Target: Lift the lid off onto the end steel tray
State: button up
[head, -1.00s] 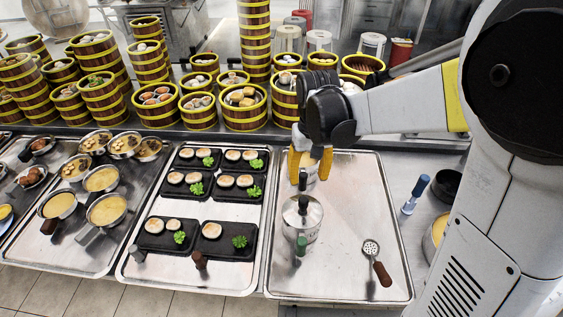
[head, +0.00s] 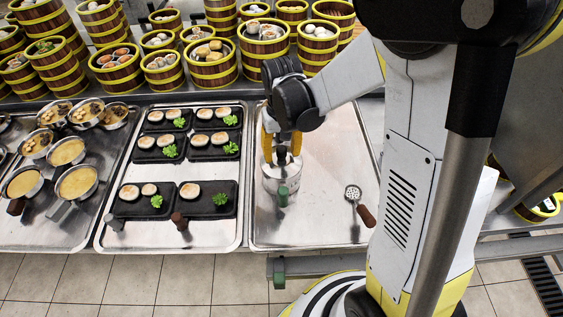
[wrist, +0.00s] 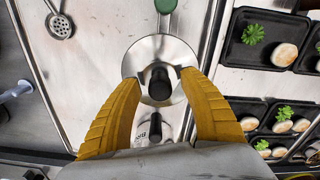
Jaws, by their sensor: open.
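A steel lid with a black knob (head: 282,155) sits on a steel pot (head: 281,186) that has a green handle. The pot stands on the end steel tray (head: 325,215), the rightmost tray. My gripper (head: 282,157) is above the lid, pointing down, with its yellow fingers apart on either side of the knob. In the wrist view the lid (wrist: 137,62) lies between and beyond the fingertips, with the knob centred in the gap and not visibly touched. A second vessel with a dark knob (wrist: 155,127) shows partly between the fingers.
A slotted skimmer (head: 353,193) lies on the same tray, right of the pot. The tray to the left holds black plates (head: 208,202) with buns and greens. Bamboo steamers (head: 210,70) line the back.

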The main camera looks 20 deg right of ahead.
aim_at(283, 149)
grip_shut()
jog(key=shift+r, duration=0.2)
jog(key=shift+r, duration=0.3)
jog(key=r+p, duration=0.1)
jog(key=r, duration=0.1)
jog(key=r+p, duration=0.1)
jog(key=r, duration=0.1)
jog(key=shift+s+d, duration=0.15)
jog(key=shift+d, duration=0.05)
jog(key=s+d+r+p, duration=0.3)
jog(key=s+d+r, duration=0.3)
jog(key=d, duration=0.3)
jog(key=shift+s, duration=0.35)
